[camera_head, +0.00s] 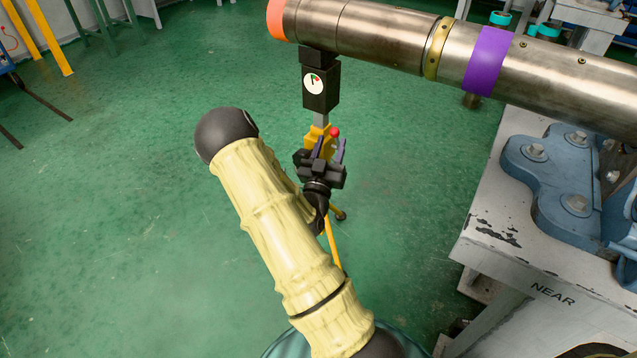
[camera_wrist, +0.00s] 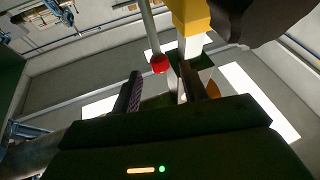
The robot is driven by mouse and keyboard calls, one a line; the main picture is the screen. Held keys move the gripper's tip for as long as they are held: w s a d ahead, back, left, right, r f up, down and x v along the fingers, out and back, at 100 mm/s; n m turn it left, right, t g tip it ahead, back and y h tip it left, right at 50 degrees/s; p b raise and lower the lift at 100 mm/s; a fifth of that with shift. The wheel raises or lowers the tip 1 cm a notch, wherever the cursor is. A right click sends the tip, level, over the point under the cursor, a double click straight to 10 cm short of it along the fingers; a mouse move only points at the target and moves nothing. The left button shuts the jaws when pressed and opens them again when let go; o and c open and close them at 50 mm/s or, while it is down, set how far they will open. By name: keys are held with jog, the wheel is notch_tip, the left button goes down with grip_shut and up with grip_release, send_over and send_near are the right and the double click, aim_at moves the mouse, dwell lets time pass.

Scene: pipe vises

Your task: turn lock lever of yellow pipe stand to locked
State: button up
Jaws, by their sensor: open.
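The yellow pipe stand (camera_head: 313,137) stands under the orange-tipped end of the large metal pipe (camera_head: 385,38). Its black head carries a round dial (camera_head: 314,84) with green and red marks. The lock lever's red ball knob (camera_head: 335,132) shows just beyond my gripper (camera_head: 330,147). In the wrist view the red knob (camera_wrist: 160,64) hangs at the end of a grey rod (camera_wrist: 149,25). It appears between the tips of my open gripper (camera_wrist: 160,82), nearer the left finger; I cannot tell whether they touch. The yellow stand (camera_wrist: 191,15) rises behind the right finger. The stand's lower part is partly hidden by my arm.
A grey table (camera_head: 510,245) marked NEAR, with a blue vise (camera_head: 570,185) bolted on it, stands at right. The pipe, with a purple band (camera_head: 487,62), runs overhead to the right.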

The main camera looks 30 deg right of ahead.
jog(key=p+v, duration=0.1)
jog(key=v, duration=1.2)
jog(key=shift+p, duration=0.3)
